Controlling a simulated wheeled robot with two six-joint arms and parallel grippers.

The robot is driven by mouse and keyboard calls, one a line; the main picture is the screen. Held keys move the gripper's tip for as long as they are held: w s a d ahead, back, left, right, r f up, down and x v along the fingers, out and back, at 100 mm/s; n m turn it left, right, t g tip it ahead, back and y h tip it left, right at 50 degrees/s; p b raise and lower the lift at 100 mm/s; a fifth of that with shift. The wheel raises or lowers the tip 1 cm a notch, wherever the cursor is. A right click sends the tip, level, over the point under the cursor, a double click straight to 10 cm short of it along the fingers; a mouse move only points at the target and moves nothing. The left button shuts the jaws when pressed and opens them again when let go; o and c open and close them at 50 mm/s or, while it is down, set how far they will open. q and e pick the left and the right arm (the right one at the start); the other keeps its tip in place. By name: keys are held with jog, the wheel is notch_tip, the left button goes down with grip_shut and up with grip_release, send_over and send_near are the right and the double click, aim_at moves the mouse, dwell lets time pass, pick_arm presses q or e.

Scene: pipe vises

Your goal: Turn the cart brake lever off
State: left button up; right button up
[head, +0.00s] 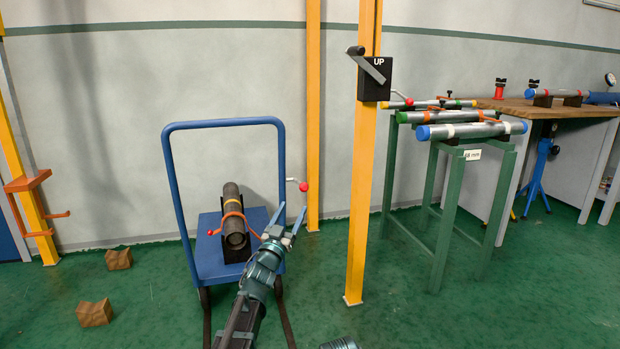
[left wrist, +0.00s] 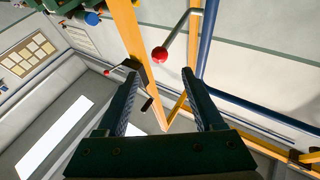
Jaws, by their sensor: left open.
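The blue cart (head: 209,262) stands on the green floor in the head view, with its tall blue handle (head: 225,123) behind. The brake lever (head: 292,180) is a thin metal rod with a red ball knob (head: 303,186), at the cart's right side. My left gripper (head: 292,209) is open and empty just below the knob. In the left wrist view, the lever (left wrist: 178,30) and its red knob (left wrist: 160,54) show just beyond the open fingertips (left wrist: 160,72), apparently not touching them. My right gripper does not show.
A dark pipe (head: 231,205) with an orange strap lies on the cart. Yellow posts (head: 360,200) stand right of it, one with a black UP box (head: 375,80). A green rack (head: 438,215) holds pipes. Two brown blocks (head: 95,313) lie on the left floor.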

pick_arm(q)
jog(key=p+x, duration=0.5)
jog(key=x, duration=0.8)
jog(key=shift+w+d+r, duration=0.15)
jog(key=shift+w+d, duration=0.05)
jog(key=shift+w, duration=0.15)
grip_shut()
dwell(1.0)
